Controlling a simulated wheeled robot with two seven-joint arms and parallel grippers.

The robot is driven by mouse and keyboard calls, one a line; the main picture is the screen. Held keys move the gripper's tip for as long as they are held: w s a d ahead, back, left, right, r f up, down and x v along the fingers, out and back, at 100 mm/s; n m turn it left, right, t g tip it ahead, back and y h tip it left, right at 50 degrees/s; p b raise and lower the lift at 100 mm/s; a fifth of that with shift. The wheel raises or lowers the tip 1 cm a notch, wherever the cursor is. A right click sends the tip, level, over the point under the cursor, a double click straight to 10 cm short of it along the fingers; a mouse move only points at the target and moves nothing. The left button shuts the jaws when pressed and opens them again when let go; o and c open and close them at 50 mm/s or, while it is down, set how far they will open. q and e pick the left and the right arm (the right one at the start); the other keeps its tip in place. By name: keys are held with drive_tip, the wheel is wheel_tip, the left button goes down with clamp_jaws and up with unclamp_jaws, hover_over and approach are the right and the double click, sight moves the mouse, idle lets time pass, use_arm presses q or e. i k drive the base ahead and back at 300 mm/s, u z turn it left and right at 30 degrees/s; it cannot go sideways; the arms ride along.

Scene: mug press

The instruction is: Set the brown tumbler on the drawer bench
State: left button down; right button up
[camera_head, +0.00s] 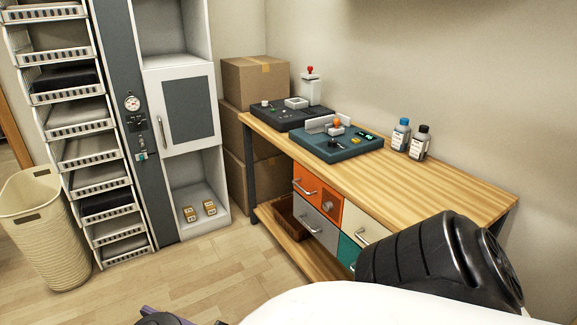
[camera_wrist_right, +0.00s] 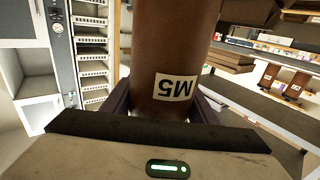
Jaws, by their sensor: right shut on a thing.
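The brown tumbler (camera_wrist_right: 172,45) fills the middle of the right wrist view, with a pale label reading M5, upside down in that picture. My right gripper (camera_wrist_right: 160,100) is shut on it, with a dark finger on each side. The tumbler's far end is cut off by the picture edge. The drawer bench (camera_head: 440,178) stands at the right in the head view, with a wooden top and orange, grey, cream and teal drawers. The tumbler does not show in the head view. My left gripper cannot be made out in either view.
Two control boxes, one dark (camera_head: 290,115) and one teal (camera_head: 338,145), stand on the bench's far half. Two small bottles (camera_head: 401,133) (camera_head: 420,142) stand near the wall. The near half of the top is clear. More brown tumblers (camera_wrist_right: 268,76) show in the right wrist view.

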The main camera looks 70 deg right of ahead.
sight(358, 171)
drive_tip(key=z, duration=1.1)
drive_tip(key=i, duration=3.15)
drive_tip(key=z, duration=2.7)
